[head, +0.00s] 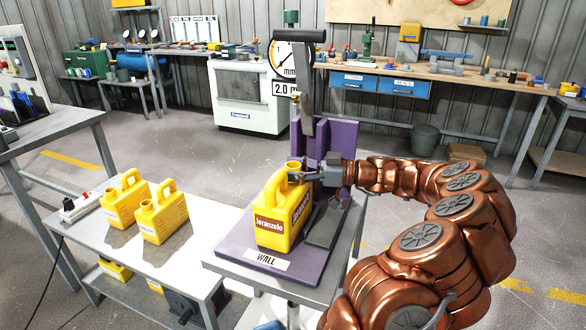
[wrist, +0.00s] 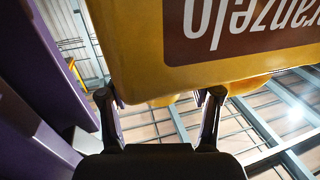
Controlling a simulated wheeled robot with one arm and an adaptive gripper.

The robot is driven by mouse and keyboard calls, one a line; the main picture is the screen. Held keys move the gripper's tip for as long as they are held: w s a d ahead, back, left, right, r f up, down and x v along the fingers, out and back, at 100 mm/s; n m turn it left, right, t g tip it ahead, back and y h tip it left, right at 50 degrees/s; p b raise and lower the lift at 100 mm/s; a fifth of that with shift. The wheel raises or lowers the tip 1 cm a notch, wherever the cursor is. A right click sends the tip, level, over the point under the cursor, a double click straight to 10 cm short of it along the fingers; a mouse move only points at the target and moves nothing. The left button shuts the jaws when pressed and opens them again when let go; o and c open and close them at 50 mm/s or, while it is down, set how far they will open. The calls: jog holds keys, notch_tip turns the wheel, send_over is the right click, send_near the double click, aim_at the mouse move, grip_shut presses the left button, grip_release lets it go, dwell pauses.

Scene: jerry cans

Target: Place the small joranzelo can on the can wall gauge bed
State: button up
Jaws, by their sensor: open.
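The yellow joranzelo can (head: 272,232), with a brown label, stands upright on the purple can wall gauge bed (head: 235,250), behind the WALL plate. Its underside contact is not fully visible. My gripper (head: 300,177) reaches in from the right at the can's top, by the handle and neck. In the wrist view the can (wrist: 150,50) fills the upper part, its label upside down. My gripper's two fingers (wrist: 160,96) are spread apart by the can's edge, with no clear grip on it. Whether a finger still touches the can is unclear.
Two more yellow cans (head: 161,213) (head: 123,201) stand on the grey table at left. The gauge's purple upright (head: 308,150) and dark arm (head: 307,95) with its dial (head: 290,60) rise close behind the can. A dark grey block (head: 328,222) lies right of it.

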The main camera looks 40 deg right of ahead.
jog(key=b+v, duration=0.1)
jog(key=v, duration=1.1)
jog(key=shift+a, duration=0.1)
dwell(0.4)
